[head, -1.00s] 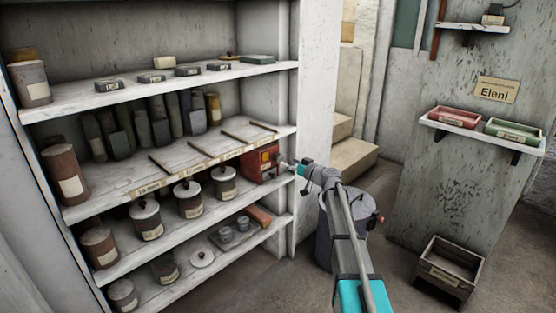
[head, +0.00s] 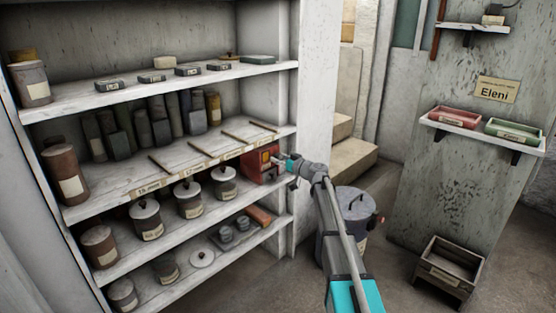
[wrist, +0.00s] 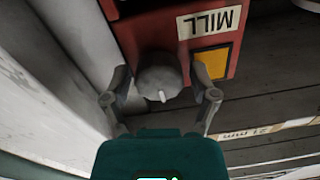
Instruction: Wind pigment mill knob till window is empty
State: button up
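The red pigment mill (head: 259,168) stands at the right end of the shelf with the lidded jars. In the wrist view the mill (wrist: 130,30) bears an upside-down "MILL" label and a yellow-orange window (wrist: 217,60), partly covered by my right-hand finger. The window is coloured in the head view too. The round grey knob (wrist: 158,74) has a pale mark pointing toward the bottom of the wrist picture. My gripper (wrist: 160,88) is open, its two fingers on either side of the knob with gaps visible. In the head view my gripper (head: 281,161) is at the mill's front.
A white shelf upright (head: 309,120) stands close beside the mill. Lidded jars (head: 224,183) stand to its left on the same shelf. A grey bin (head: 355,220) is on the floor behind my arm. An open crate (head: 449,270) sits at the right.

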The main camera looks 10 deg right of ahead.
jog(key=c, duration=0.7)
jog(key=shift+a, duration=0.35)
jog(key=shift+c, duration=0.2)
jog(key=shift+d, duration=0.2)
jog(key=shift+m, duration=0.4)
